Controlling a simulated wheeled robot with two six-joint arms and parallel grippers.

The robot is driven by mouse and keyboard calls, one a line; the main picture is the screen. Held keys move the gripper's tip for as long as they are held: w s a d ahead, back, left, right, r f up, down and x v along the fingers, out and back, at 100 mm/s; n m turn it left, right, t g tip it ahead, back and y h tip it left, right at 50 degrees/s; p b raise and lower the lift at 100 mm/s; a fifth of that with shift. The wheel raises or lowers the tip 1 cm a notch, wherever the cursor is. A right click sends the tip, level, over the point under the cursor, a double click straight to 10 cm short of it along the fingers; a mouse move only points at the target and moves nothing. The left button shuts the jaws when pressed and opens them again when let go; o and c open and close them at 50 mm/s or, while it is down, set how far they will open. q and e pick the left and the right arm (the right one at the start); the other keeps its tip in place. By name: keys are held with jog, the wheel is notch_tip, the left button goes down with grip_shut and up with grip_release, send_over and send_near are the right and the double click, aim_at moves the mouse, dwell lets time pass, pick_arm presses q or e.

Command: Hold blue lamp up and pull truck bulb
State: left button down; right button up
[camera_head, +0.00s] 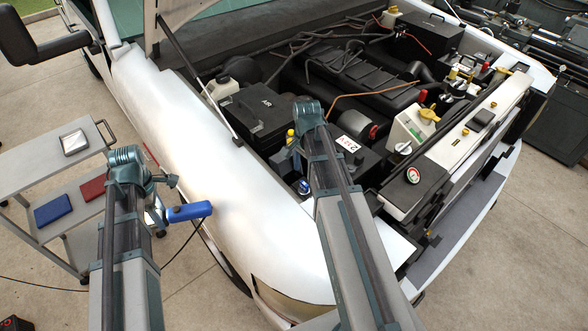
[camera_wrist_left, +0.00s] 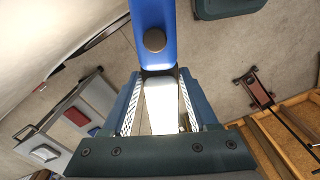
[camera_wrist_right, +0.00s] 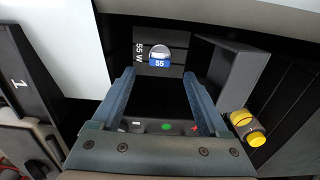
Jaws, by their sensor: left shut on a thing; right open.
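The blue lamp (camera_head: 189,211) is held beside the truck's white fender, left of the headlight. My left gripper (camera_wrist_left: 159,78) is shut on it; the lamp's blue body (camera_wrist_left: 152,14) with a dark round knob extends beyond the fingers. The truck bulb (camera_wrist_right: 159,56), clear with a blue base marked 55, sits in a dark recess beside a "55 W" label. A small blue and clear part, probably the bulb (camera_head: 304,186), shows behind the headlight area in the head view. My right gripper (camera_wrist_right: 158,82) is open and empty, its fingertips short of the bulb.
A grey cart (camera_head: 50,165) with a blue box (camera_head: 53,210) and a red box (camera_head: 93,187) stands at left. Yellow caps (camera_wrist_right: 248,127) and a dark wall (camera_wrist_right: 238,75) lie right of my right fingers. The raised hood's prop rod (camera_head: 200,80) crosses the fender edge.

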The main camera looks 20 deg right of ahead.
aim_at(304, 183)
notch_tip(304, 183, down, 7)
jog(key=b, duration=0.6)
jog(key=shift+f, duration=0.1)
grip_shut()
